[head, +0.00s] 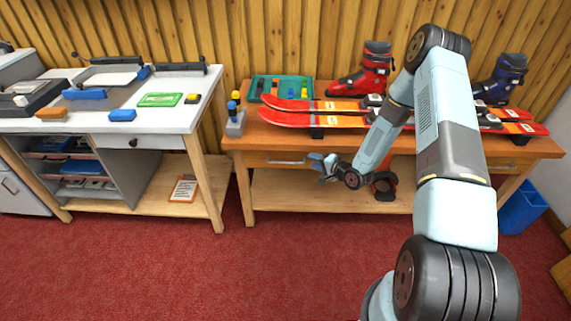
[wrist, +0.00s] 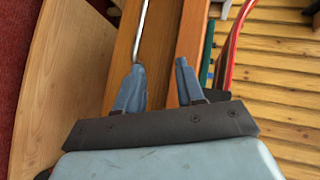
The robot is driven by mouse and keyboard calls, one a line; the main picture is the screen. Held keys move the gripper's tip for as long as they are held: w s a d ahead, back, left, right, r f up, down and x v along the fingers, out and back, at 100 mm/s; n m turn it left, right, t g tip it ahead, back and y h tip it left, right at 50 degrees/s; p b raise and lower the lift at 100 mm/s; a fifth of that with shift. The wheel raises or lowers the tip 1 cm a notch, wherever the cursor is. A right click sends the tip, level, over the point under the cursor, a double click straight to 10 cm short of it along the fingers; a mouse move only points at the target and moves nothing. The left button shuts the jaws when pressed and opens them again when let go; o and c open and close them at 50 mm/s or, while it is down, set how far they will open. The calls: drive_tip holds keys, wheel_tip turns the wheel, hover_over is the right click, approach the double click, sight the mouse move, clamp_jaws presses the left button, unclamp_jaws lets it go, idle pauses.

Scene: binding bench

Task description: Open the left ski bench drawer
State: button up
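The ski bench (head: 345,145) has a left drawer (head: 262,158) under its top, with a slim bar handle (head: 285,162). The drawer looks closed. My gripper (head: 325,163) is in front of the bench, just right of the handle in the head view. In the wrist view my gripper (wrist: 160,68) has its fingers apart with nothing held between them. The metal bar handle (wrist: 141,28) runs toward the left fingertip there and its near end meets or passes behind that tip. I cannot tell whether they touch.
Skis (head: 310,120), a red boot (head: 362,78), a blue boot (head: 502,82) and a green tool tray (head: 280,88) are on the bench top. A pale lower shelf (head: 290,190) lies below the drawer. A white workbench (head: 125,115) stands left. The red carpet (head: 240,275) in front is clear.

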drive_tip(key=s+a+f+m+t+y, duration=0.1)
drive_tip(key=s+a+f+m+y, duration=0.15)
drive_tip(key=f, duration=0.35)
drive_tip(key=x, duration=1.3)
drive_tip(key=shift+w+h, duration=0.15)
drive_tip(key=shift+h, duration=0.2)
drive_tip(key=shift+d+m, duration=0.1)
drive_tip(key=shift+m, duration=0.15)
clamp_jaws()
